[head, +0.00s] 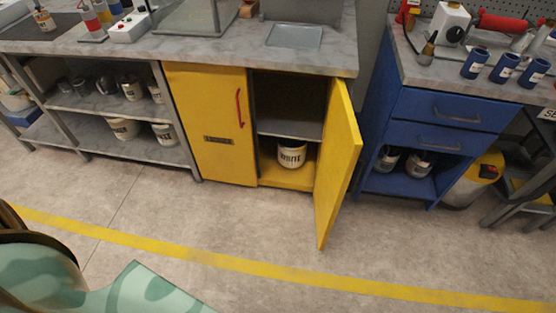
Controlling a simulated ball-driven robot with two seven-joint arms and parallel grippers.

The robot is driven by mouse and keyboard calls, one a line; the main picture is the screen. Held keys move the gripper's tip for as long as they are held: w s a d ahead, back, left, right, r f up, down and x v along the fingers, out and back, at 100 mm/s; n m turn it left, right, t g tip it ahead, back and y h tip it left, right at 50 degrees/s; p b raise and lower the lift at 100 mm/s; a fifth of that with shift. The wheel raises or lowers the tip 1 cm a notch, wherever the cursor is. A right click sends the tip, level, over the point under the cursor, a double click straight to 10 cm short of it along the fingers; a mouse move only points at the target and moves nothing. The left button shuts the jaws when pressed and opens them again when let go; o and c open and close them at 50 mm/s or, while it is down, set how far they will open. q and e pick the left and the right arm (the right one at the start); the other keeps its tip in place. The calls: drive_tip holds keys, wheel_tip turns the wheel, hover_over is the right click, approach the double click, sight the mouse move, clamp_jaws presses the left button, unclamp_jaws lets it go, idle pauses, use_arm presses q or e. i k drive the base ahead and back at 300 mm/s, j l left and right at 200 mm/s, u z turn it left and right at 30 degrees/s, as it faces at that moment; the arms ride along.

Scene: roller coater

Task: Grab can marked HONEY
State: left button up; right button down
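I cannot read HONEY on any can here. A white can (292,154) with dark lettering that looks like "WHITE" stands upright on the bottom of the yellow cabinet (209,125), behind its open right door (338,160). Other labelled cans, too small to read, stand on the left rack: one can (124,129) and another can (165,134) on the lower shelf. More labelled cans, including one can (419,164), stand in the blue cabinet's open bottom. Neither gripper is in view; only green patterned parts of mine show at the lower left.
A grey worktop (240,51) runs above the rack and yellow cabinet. The blue drawer cabinet (450,112) bears several dark blue cans, including one can (505,68). A yellow-lidded bin (475,180) stands at right. The floor (200,222) is clear, crossed by a yellow line (245,266).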

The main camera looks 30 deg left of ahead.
sight(47, 25)
drive_tip(key=i+l+u, duration=0.25)
drive_tip(key=u, duration=0.2)
drive_tip(key=i+l+u, duration=0.2)
drive_tip(key=u, duration=0.25)
drive_tip(key=i+l+u, duration=0.15)
drive_tip(key=l+u, duration=0.45)
drive_tip(key=l, duration=1.15)
drive_tip(key=k, duration=0.15)
drive_tip(key=j+z, duration=0.1)
drive_tip(key=j, duration=1.45)
drive_tip(key=i+j+z, duration=0.1)
drive_tip(key=j, duration=0.5)
drive_tip(key=i+j+z, duration=0.1)
drive_tip(key=i+j, duration=0.2)
drive_tip(key=j, duration=0.35)
drive_tip(key=i+j+z, duration=0.1)
drive_tip(key=j, duration=0.55)
drive_tip(key=i+j+z, duration=0.1)
drive_tip(key=j, duration=0.55)
drive_tip(key=i+j+z, duration=0.15)
drive_tip(key=j, duration=0.55)
drive_tip(key=i+j+z, duration=0.1)
drive_tip(key=j, duration=0.6)
